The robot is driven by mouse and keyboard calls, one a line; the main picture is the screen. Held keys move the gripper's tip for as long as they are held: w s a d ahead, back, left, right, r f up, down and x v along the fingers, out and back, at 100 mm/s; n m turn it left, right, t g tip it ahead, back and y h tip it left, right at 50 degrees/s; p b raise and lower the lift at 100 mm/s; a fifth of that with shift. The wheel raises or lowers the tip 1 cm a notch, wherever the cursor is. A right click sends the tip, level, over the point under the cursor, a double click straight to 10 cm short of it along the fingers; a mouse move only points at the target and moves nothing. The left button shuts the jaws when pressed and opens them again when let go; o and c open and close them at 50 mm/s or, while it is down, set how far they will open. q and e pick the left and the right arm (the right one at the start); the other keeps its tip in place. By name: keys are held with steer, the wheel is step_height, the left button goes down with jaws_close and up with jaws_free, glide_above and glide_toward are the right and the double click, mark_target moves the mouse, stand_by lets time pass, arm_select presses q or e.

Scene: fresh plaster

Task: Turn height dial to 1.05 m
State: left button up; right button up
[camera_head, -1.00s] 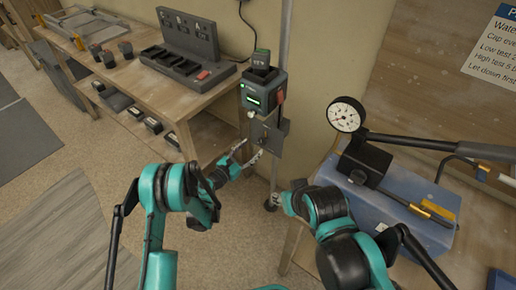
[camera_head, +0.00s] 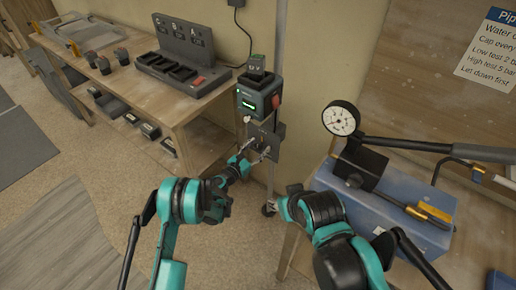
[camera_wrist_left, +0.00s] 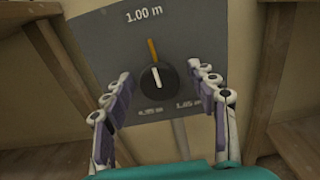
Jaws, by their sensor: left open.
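The height dial is a black knob (camera_wrist_left: 158,80) with a white line, on a grey plate (camera_wrist_left: 90,42). Its orange pointer points up toward the "1.00 m" label. A "1.05 m" label sits at lower right, and a blurred label at lower left. My left gripper (camera_wrist_left: 161,76) is open, its fingers on either side of the knob with visible gaps. In the head view my left gripper (camera_head: 254,153) is at the plate below the dark device (camera_head: 259,94) with a lit green display. My right gripper (camera_head: 283,205) is low, right of the pole; its fingers are unclear.
A wooden bench (camera_head: 178,106) with a charger rack (camera_head: 183,58) stands at left. At right a blue case (camera_head: 392,213) carries a pressure gauge (camera_head: 341,118) and a long lever. The pole (camera_head: 278,45) rises behind the device. Floor at lower left is open.

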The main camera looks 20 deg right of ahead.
arm_select(q)
steer(key=c, duration=1.2)
